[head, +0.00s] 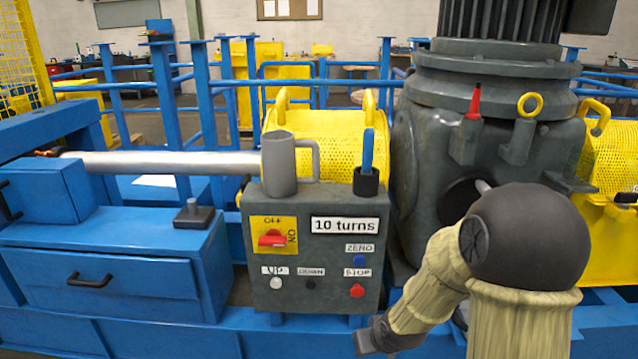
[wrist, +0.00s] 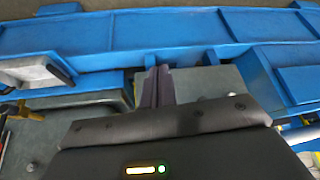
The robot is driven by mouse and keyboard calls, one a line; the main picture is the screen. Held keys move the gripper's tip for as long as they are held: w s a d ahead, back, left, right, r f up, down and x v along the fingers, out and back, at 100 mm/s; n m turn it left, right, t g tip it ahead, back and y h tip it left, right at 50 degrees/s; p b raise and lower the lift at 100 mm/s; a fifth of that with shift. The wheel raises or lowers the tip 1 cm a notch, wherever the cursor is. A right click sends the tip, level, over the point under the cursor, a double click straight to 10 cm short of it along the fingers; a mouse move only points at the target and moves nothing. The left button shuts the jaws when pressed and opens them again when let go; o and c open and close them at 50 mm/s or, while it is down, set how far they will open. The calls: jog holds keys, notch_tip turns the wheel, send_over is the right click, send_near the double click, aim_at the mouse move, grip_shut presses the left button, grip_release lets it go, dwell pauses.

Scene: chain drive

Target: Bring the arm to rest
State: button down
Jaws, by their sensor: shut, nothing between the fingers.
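My arm shows at the lower right of the head view, with beige sleeves and a dark round elbow joint. It is bent, and its end with my gripper (head: 364,343) hangs low, in front of the blue frame below the grey control box (head: 326,230). In the wrist view my gripper (wrist: 158,82) has its dark fingers close together, with nothing between them. The fingertips point toward the blue frame (wrist: 110,38). The fingers appear apart from the control box, though the exact gap cannot be told.
The box has a red switch (head: 271,240) and several buttons. A grey mug (head: 279,165) and a blue-handled tool in a dark cup (head: 366,181) stand on top. A large grey motor housing (head: 485,110) is behind my arm. Blue drawers (head: 110,270) are at left.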

jog(key=s+d+r+m+g+h, duration=0.1)
jog(key=s+d+r+g, duration=0.15)
jog(key=s, duration=0.45)
jog(key=s+d+r+m+g+h, duration=0.1)
jog(key=s+r, duration=0.3)
jog(key=s, duration=0.2)
notch_tip(320, 180, up, 37)
jog(key=p, duration=3.7)
jog(key=shift+w+d+f, duration=0.15)
jog(key=shift+t, duration=0.25)
dwell(1.1)
